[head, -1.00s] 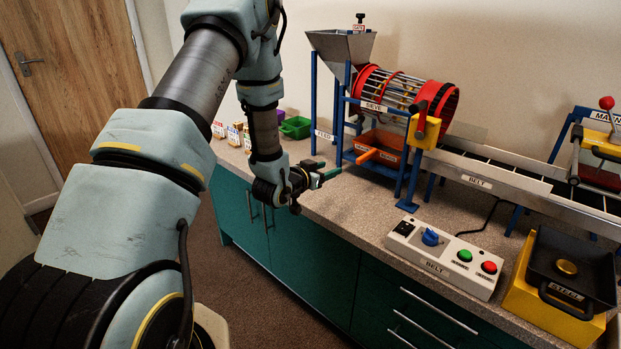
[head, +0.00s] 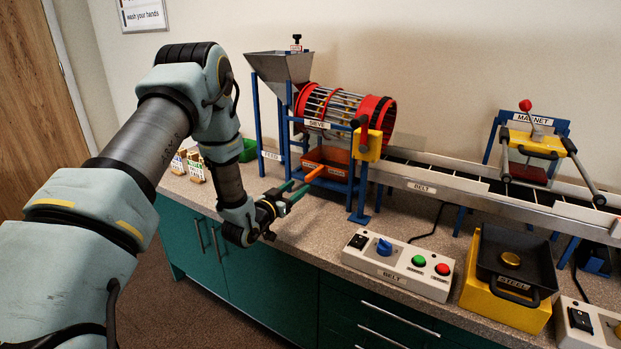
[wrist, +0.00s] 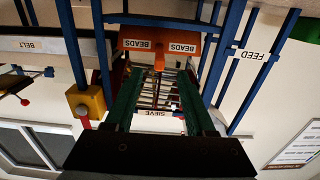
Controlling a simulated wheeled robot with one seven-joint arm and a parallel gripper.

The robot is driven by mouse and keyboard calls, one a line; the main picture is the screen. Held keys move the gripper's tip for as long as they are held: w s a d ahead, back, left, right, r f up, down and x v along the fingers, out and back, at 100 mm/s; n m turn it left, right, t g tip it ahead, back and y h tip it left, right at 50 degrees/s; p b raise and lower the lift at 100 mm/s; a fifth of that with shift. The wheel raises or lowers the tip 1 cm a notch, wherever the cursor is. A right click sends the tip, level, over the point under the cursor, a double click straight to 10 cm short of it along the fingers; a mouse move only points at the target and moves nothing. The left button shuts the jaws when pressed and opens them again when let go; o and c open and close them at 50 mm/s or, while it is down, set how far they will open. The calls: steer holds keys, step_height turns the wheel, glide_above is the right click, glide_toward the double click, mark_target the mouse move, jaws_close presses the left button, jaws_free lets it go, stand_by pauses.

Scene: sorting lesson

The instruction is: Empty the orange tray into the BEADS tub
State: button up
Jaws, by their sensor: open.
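The orange tray (head: 338,157) sits under the sieve drum, inside the blue frame, its orange handle (head: 317,173) sticking out to the front left. In the wrist view, which is upside down, the tray (wrist: 187,48) shows two BEADS labels and its handle (wrist: 159,62). My gripper (head: 299,190) is open and empty, its green fingers pointing at the handle. In the wrist view the handle lines up between the fingertips (wrist: 160,76); whether they reach around it I cannot tell. A green tub (head: 248,150) stands behind my arm; no label on it is readable.
The sieve (head: 335,108) and its blue legs surround the tray. The belt (head: 420,180) runs off to the right. A BELT control box (head: 398,262) and a black STEEL tray (head: 515,265) stand at the front. Small cartons (head: 190,165) stand left of my gripper.

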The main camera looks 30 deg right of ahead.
mark_target(306, 181)
steer(key=x, duration=0.2)
steer(key=shift+w+d, duration=0.1)
steer(key=shift+d, duration=0.2)
steer(key=shift+b+x, duration=0.8)
steer(key=shift+x, duration=0.4)
steer(key=shift+b+x, duration=0.8)
steer(key=shift+x, duration=0.95)
jaws_close()
